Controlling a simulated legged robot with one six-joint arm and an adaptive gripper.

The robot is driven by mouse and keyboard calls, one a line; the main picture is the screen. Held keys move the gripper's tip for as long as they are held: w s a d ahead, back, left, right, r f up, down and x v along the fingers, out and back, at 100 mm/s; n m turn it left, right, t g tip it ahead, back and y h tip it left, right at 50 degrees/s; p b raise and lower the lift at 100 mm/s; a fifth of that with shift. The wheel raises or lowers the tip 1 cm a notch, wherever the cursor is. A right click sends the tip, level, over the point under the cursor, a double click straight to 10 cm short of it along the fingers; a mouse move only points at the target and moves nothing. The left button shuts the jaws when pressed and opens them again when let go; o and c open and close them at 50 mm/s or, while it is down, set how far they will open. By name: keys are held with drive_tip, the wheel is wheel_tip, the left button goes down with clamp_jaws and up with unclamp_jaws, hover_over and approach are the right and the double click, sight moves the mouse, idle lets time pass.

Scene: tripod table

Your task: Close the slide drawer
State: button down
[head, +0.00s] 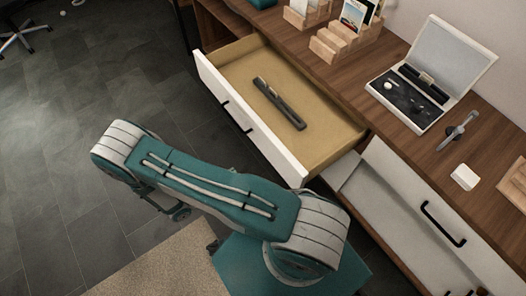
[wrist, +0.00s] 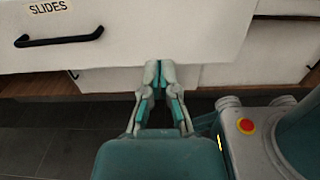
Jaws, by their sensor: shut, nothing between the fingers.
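The slide drawer (head: 283,148) is pulled out from the wooden desk, with its white front facing lower left and its tan inside showing. A dark, narrow object (head: 279,104) lies in it. In the wrist view its white front (wrist: 200,30) carries a "SLIDES" label (wrist: 48,7) and a black bar handle (wrist: 58,39). My gripper (wrist: 159,68) is shut and empty, its tips over the lower edge of that front, right of the handle. I cannot tell whether they touch it. In the head view my arm crosses in front of the drawer and the fingers are not clear.
A second white drawer (head: 419,212) with a black handle sits to the right of the slide drawer. The desktop (head: 376,58) holds wooden card racks (head: 345,38), an open case (head: 413,100) and small items.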

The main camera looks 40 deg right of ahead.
sight(270, 148)
drive_tip(key=d, duration=1.3)
drive_tip(key=shift+w+d, duration=0.25)
drive_tip(key=shift+d, duration=0.15)
